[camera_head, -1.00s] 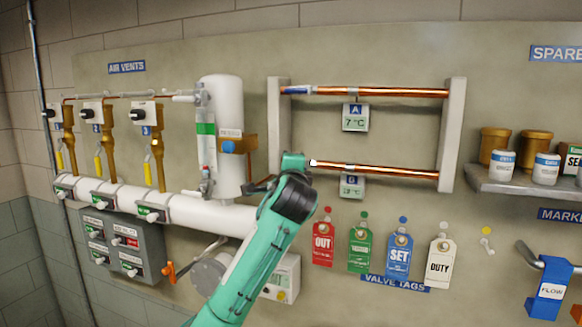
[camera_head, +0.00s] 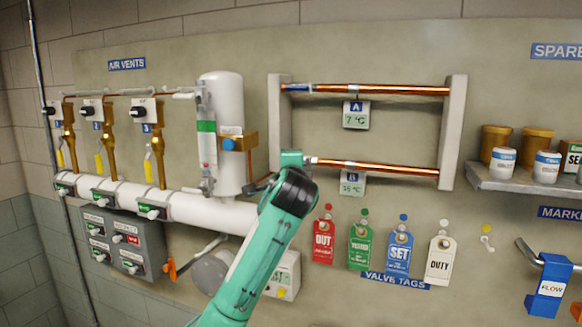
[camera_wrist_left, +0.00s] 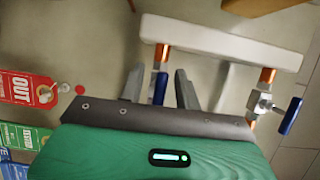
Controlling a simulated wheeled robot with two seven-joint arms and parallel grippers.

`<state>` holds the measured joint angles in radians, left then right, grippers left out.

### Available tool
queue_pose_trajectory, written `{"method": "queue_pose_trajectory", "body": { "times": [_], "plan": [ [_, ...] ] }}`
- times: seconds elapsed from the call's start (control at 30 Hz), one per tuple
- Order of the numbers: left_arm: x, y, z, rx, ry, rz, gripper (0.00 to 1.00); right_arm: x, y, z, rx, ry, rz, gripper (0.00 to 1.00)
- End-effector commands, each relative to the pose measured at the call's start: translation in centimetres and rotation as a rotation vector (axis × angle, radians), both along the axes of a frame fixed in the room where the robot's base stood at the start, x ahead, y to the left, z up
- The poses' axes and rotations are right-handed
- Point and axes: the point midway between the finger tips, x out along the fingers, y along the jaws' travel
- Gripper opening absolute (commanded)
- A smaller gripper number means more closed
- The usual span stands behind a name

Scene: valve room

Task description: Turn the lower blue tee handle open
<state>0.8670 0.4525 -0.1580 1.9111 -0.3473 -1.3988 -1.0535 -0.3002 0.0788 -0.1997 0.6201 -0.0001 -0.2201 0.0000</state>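The lower copper pipe (camera_head: 370,168) runs across the rack at the middle of the head view. My left gripper (camera_head: 292,159) is at its left end and hides the lower blue tee handle there. In the left wrist view the lower blue tee handle (camera_wrist_left: 160,88) lies between the two spread fingers of my left gripper (camera_wrist_left: 160,87), with a gap on each side. The upper blue tee handle (camera_wrist_left: 290,115) is to the right in that view; it also shows in the head view (camera_head: 298,88) at the upper pipe's left end. My right gripper is not in view.
The upper copper pipe (camera_head: 385,91) and white rack post (camera_head: 452,130) are close by. A white tank (camera_head: 229,115) stands left of my gripper. Hanging tags (camera_head: 361,246) are below right. A shelf with jars (camera_head: 520,181) is far right.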

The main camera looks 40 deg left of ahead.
Motion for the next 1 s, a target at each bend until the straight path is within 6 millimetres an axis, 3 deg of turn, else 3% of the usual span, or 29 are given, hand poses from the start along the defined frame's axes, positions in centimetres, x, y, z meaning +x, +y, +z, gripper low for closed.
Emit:
{"method": "queue_pose_trajectory", "body": {
  "times": [0.37, 0.7, 1.0],
  "plan": [
    [-0.9, -0.7, -0.2, 0.002, -0.002, -0.001, 0.33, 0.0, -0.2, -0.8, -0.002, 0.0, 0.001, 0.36],
    [-6.8, -5.0, -0.4, 0.001, -0.007, -0.003, 0.33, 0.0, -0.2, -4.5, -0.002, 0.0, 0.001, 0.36],
    [-10.6, -7.7, 0.0, 0.0, -0.003, -0.001, 0.33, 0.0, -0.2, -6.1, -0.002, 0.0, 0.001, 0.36]
  ]
}}
